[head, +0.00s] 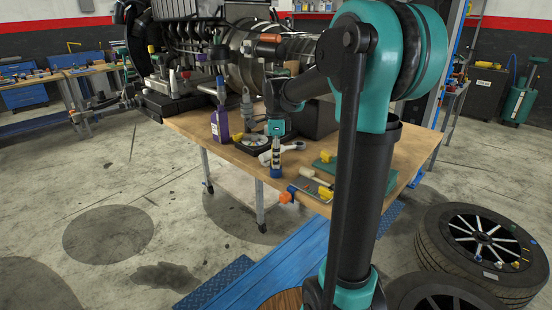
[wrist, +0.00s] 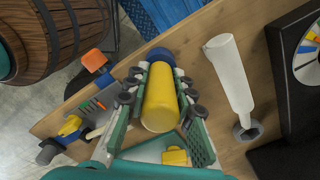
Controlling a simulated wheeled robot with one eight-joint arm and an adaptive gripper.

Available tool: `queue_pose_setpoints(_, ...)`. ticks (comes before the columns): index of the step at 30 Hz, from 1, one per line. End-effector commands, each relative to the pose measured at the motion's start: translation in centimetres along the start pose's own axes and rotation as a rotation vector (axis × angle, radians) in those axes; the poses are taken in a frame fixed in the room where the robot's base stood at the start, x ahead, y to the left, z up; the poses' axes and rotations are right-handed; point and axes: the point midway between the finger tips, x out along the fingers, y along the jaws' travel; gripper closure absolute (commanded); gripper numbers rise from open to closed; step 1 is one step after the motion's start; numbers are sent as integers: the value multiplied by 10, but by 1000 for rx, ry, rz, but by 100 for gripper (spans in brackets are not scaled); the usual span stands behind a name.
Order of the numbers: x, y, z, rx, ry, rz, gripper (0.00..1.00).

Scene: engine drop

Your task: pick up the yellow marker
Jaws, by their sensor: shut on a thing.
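The yellow marker (wrist: 160,98) is a thick yellow cylinder with a blue end (wrist: 160,55). In the wrist view it lies between the two finger pads of my gripper (wrist: 160,82), which is shut on it with one finger on each side. The blue end points toward the table's edge. Beneath it is the wooden table top. In the head view my arm reaches over the workbench (head: 229,151), and the marker's yellow body is hard to make out there. I cannot tell how high it is above the table.
A white rod-like part (wrist: 230,75) with a ring end lies right of my gripper. A disc in a black case (wrist: 308,55) is farther right. A purple bottle (head: 220,125) stands on the bench. Tyres (head: 430,240) are at floor right.

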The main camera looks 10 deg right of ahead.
Motion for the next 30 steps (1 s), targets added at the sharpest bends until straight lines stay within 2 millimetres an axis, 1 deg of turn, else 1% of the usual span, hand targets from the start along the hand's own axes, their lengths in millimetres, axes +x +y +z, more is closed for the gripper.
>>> queue_pose_setpoints(5,-4,0,0,0,0,0,100)
queue_pose_setpoints(8,-10,0,0,0,0,0,100)
queue_pose_setpoints(11,-22,0,0,0,0,0,100)
queue_pose_setpoints(14,-38,0,0,0,0,0,100)
queue_pose_setpoints(17,-60,0,0,0,0,0,100)
queue_pose_setpoints(24,-127,0,0,0,0,0,100)
queue_pose_setpoints(27,-151,0,0,0,0,0,100)
queue_pose_setpoints(30,-170,0,0,0,0,0,100)
